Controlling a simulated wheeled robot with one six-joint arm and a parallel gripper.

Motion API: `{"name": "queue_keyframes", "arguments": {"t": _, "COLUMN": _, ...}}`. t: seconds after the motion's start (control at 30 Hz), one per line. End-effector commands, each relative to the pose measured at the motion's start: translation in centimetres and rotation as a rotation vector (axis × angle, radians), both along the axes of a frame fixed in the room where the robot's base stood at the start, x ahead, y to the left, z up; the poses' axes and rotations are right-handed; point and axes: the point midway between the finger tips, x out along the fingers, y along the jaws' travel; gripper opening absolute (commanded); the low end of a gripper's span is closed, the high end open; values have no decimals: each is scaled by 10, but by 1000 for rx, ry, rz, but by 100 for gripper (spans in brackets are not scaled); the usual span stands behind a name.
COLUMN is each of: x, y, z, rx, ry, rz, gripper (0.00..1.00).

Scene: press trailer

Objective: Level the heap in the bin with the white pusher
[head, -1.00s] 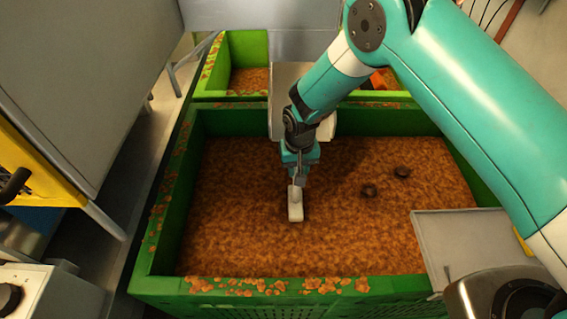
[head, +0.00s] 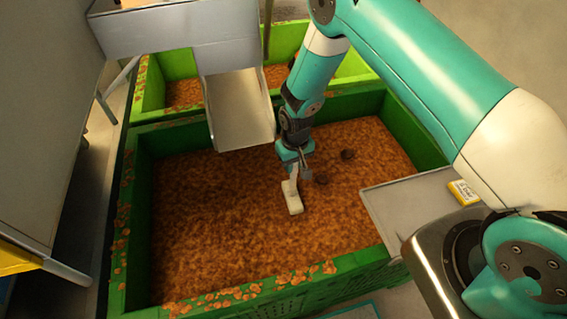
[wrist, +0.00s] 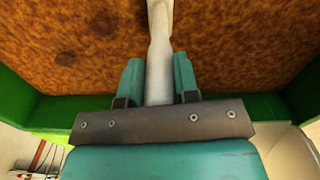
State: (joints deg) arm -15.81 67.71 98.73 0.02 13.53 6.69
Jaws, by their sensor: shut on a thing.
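My gripper (head: 292,166) is shut on the white pusher (head: 293,198), its fingers around the handle and the pale block pointing down. In the wrist view the handle of the white pusher (wrist: 160,50) runs between the two teal fingers of my gripper (wrist: 158,75); its far end is cut off by the frame. The pusher's block is at the brown pomace heap (head: 215,215); I cannot tell whether it touches. The heap fills the near green bin (head: 135,215) and looks mostly even, with dark round spots (head: 347,155) right of the pusher.
A grey metal chute (head: 238,110) hangs over the bin's back wall, left of my arm. A second green bin (head: 150,90) stands behind. A grey tray (head: 405,205) with a small yellow item (head: 463,192) sits at the right rim. Crumbs lie on the front rim (head: 250,290).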

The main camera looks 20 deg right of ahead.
Motion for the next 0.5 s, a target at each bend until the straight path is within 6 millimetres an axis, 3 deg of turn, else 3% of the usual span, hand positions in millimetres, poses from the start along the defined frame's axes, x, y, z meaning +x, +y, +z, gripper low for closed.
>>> {"name": "queue_keyframes", "arguments": {"t": 0.5, "x": 0, "y": -18, "z": -1, "rx": 1, "ry": -2, "rz": 2, "gripper": 0}}
